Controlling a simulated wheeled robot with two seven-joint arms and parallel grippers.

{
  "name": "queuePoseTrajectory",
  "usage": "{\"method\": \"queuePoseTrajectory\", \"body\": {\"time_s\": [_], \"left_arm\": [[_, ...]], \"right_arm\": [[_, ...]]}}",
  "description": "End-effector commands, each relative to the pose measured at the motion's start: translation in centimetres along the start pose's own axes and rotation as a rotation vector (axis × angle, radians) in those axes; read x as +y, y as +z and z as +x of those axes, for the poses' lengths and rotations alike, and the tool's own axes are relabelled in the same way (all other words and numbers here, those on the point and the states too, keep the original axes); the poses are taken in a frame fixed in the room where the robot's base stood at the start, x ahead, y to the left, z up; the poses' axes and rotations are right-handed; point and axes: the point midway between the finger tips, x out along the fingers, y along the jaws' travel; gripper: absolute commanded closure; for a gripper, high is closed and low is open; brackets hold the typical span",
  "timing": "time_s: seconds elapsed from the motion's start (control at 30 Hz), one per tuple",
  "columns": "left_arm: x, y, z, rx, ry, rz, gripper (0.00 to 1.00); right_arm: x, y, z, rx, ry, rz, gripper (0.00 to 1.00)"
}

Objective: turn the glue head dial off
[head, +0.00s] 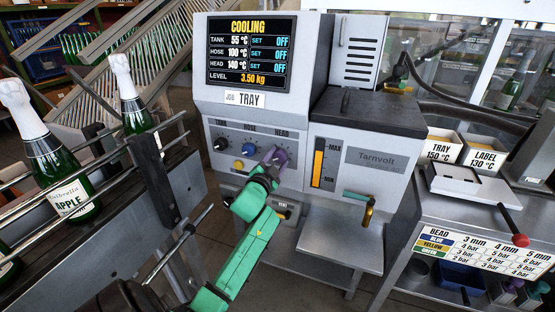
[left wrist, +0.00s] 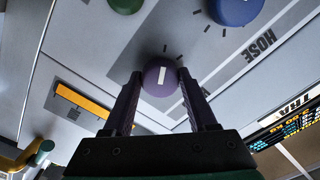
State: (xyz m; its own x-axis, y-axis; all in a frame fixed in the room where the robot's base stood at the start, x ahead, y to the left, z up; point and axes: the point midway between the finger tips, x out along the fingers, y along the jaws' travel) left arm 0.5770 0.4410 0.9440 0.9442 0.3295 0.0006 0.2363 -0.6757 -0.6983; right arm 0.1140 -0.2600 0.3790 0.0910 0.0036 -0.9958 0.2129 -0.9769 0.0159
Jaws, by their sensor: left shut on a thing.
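The glue machine's purple head dial (head: 282,157) sits under the HEAD label on the grey front panel. My left gripper (head: 273,163) is at it and mostly covers it in the head view. In the left wrist view the dial (left wrist: 160,72), with a white pointer mark, lies between the two fingers (left wrist: 158,92), which are shut on it. The screen (head: 250,54) reads COOLING, with tank 55 °C, hose 100 °C and head 140 °C, and SET OFF on all three rows. My right gripper is not in view.
The blue hose dial (head: 249,149) and dark tank dial (head: 221,144) are left of the head dial. A yellow knob (head: 238,164) is below them. A green knob (left wrist: 125,4) shows in the left wrist view. Bottles stand on a railed conveyor (head: 100,150) at left.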

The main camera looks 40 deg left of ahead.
Motion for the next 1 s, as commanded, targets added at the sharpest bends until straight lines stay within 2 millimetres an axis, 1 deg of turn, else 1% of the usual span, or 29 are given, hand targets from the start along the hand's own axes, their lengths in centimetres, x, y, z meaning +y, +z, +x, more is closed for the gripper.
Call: {"method": "queuePoseTrajectory", "body": {"time_s": [0.3, 0.33, 0.4, 0.67, 0.77, 0.87, 0.97, 1.0], "left_arm": [[0.2, 0.1, 0.0, -0.003, 0.003, -0.007, 0.98], [0.2, 0.1, 0.0, -0.003, 0.003, -0.007, 0.34], [0.1, 0.1, 0.0, -0.003, 0.003, -0.007, 0.12], [0.1, 0.1, 0.0, -0.001, 0.001, -0.004, 0.12], [0.1, 0.1, -0.3, -0.001, 0.001, -0.004, 0.12], [0.2, 0.1, -1.4, -0.002, 0.002, -0.003, 0.12], [0.2, 0.2, -3.5, -0.003, 0.004, -0.003, 0.12], [0.3, 0.2, -4.7, -0.002, 0.004, -0.003, 0.12]], "right_arm": [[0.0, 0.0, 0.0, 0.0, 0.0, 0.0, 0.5], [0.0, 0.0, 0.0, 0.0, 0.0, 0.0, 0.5], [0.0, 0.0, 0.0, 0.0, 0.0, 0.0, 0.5], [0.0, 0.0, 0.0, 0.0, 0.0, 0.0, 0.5], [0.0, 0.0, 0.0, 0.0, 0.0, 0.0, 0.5], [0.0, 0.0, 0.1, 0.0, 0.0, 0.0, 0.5], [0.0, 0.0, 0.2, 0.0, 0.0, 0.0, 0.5], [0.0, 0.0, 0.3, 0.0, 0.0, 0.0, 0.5]]}}
